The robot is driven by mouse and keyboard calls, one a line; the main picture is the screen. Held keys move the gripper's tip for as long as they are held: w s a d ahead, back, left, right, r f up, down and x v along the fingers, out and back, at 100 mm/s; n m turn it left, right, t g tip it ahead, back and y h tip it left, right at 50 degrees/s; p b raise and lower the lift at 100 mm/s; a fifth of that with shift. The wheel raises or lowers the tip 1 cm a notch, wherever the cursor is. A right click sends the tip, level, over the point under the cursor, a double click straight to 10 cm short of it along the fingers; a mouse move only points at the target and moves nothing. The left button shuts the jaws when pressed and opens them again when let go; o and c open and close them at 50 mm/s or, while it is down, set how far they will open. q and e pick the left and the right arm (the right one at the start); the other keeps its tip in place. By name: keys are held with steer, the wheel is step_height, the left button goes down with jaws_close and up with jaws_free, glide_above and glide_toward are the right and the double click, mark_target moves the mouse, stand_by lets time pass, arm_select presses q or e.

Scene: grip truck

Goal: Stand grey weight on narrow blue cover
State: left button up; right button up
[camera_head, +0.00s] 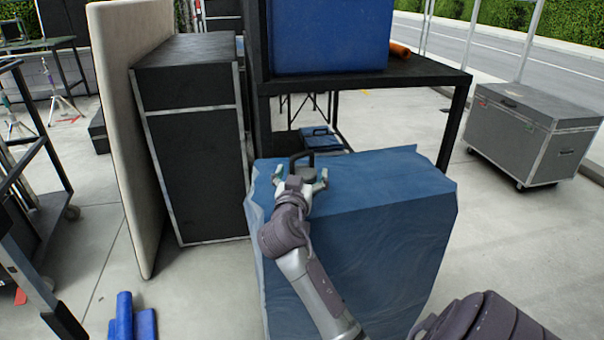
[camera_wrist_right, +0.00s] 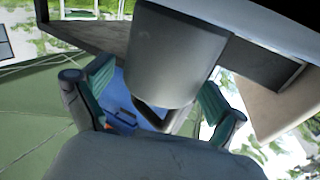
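The blue cover (camera_head: 385,235) is a draped, box-like shape in the middle of the head view. The grey weight (camera_head: 308,174) with its black looped handle (camera_head: 300,156) is at the far left part of the cover's top. My right gripper (camera_head: 302,178) has its fingers spread on either side of the weight. In the right wrist view the weight (camera_wrist_right: 175,60) is a large grey cylinder between the teal finger pads, with gaps beside it. Whether the weight rests on the cover is hard to tell. My left gripper is not in view.
A black shelf (camera_head: 430,78) with a blue box (camera_head: 330,38) stands behind the cover. A black case (camera_head: 195,150) and a pale board (camera_head: 130,130) stand to the left. A grey wheeled case (camera_head: 525,135) is at the right, with clear floor before it.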

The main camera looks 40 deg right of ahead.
steer(key=shift+s+a, duration=0.25)
steer(key=shift+a, duration=0.1)
steer(key=v, duration=1)
steer(key=a+f+n+g+y, duration=0.1)
steer(key=a+f+n+y, duration=0.2)
steer(key=f, duration=0.6)
steer(key=s+a+f+n+y, duration=0.1)
steer(key=a+f+n+y, duration=0.25)
steer(key=f, duration=0.65)
steer(key=a+f+n+g+y, duration=0.1)
steer(key=a+f+n+y, duration=0.25)
steer(key=f, duration=0.55)
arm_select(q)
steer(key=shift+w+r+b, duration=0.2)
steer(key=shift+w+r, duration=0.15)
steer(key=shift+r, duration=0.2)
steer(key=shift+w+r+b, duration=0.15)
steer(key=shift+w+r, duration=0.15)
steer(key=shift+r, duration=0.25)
arm_select(e)
steer(key=s+a+f+n+g+y, duration=0.1)
steer(key=s+a+f+g+y, duration=0.1)
steer(key=s+f, duration=0.7)
steer(key=s+a+f+n+g+y, duration=0.2)
steer(key=s+a+f+g+y, duration=0.1)
steer(key=s+a+f, duration=0.4)
step_height(320, 180, down, 4)
steer(key=shift+s+r+g, duration=0.2)
steer(key=shift+s+g, duration=0.2)
steer(key=shift+s, duration=0.85)
